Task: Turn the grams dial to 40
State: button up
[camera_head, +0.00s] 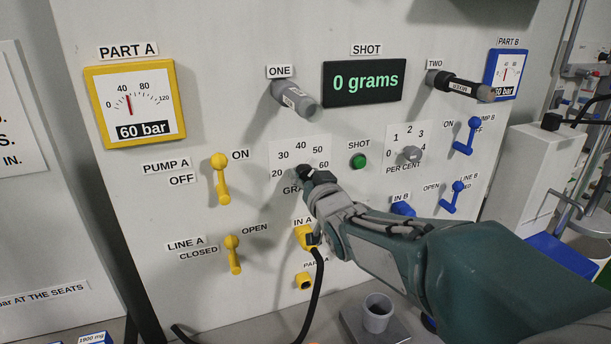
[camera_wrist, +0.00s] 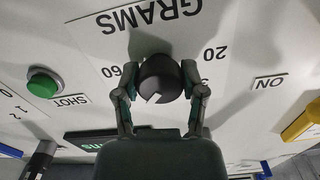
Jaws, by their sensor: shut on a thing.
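The grams dial is a dark round knob (camera_wrist: 160,76) with a white mark, on a white scale plate (camera_head: 284,150) with numbers from 20 to 60. My gripper (camera_wrist: 161,92) is shut on the knob, one finger on each side of it. In the wrist view, which is upside down, the mark points down and slightly left, toward numbers hidden behind my gripper, so its exact reading cannot be told. In the head view my gripper (camera_head: 307,178) covers most of the knob. The shot display (camera_head: 365,81) reads 0 grams.
A green shot button (camera_head: 358,161) and the per cent dial (camera_head: 410,154) are right of the grams dial. Yellow levers (camera_head: 220,180) stand to the left. A yellow connector (camera_head: 305,237) with a black hose is just below my gripper. A grey cup (camera_head: 377,314) stands lower right.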

jog(key=shift+n, duration=0.3)
jog(key=n, duration=0.3)
jog(key=shift+r+n, duration=0.1)
jog(key=shift+n, duration=2.3)
jog(key=o, duration=1.1)
jog(key=shift+o, duration=0.2)
jog(key=shift+a, duration=0.1)
